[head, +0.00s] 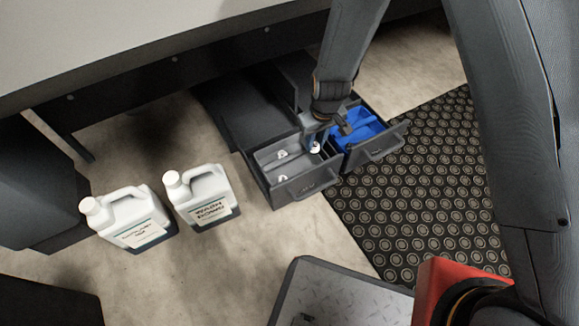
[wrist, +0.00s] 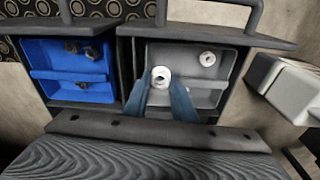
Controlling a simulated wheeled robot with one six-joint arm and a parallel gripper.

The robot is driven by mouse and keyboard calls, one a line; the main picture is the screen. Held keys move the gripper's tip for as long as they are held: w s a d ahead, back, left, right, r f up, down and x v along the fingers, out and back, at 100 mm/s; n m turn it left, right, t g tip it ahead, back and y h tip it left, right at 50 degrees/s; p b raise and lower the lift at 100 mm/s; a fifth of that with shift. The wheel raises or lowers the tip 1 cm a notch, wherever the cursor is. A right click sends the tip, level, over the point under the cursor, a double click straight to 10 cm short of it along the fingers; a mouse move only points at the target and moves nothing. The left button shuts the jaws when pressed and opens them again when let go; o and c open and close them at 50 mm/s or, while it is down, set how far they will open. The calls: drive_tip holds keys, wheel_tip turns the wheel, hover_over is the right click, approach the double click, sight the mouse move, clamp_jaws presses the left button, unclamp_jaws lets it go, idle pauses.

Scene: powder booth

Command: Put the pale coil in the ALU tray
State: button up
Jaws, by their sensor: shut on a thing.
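My gripper (head: 317,142) is shut on a pale coil (head: 315,147), a small white ring. The coil also shows between the blue-grey fingertips in the wrist view (wrist: 161,76). It is over or just inside the grey tray (wrist: 185,57), on the side near the blue tray (wrist: 72,101); its exact height is hard to tell. The grey tray (head: 262,159) sits in an open drawer and holds other small pale pieces, one (head: 282,153) at the back and one (head: 283,178) nearer the front. I cannot read which tray is marked ALU.
The blue tray (head: 345,155) sits in the neighbouring open drawer, with dark hex pieces (wrist: 92,52) in it. Drawer handles (head: 383,148) stick out in front. White jugs (head: 130,217) stand on the floor at left. A dark studded mat (head: 430,190) lies at right. A bench top overhangs behind.

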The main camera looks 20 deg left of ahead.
sight(300, 169)
drive_tip(key=shift+n, duration=0.5)
drive_tip(key=a+f, duration=0.1)
drive_tip(key=f, duration=0.1)
drive_tip(key=s+a+f+b, duration=0.1)
drive_tip(key=f, duration=0.1)
drive_tip(key=a+f+b, duration=0.1)
drive_tip(key=f, duration=0.1)
drive_tip(key=shift+s+a+f, duration=0.1)
drive_tip(key=shift+s+a, duration=0.15)
drive_tip(key=shift+a, duration=0.05)
drive_tip(key=shift+f+b, duration=1.65)
drive_tip(key=shift+f, duration=1.05)
drive_tip(key=shift+f, duration=0.1)
drive_tip(key=o, duration=1)
drive_tip(key=shift+c, duration=0.2)
drive_tip(key=shift+o, duration=0.2)
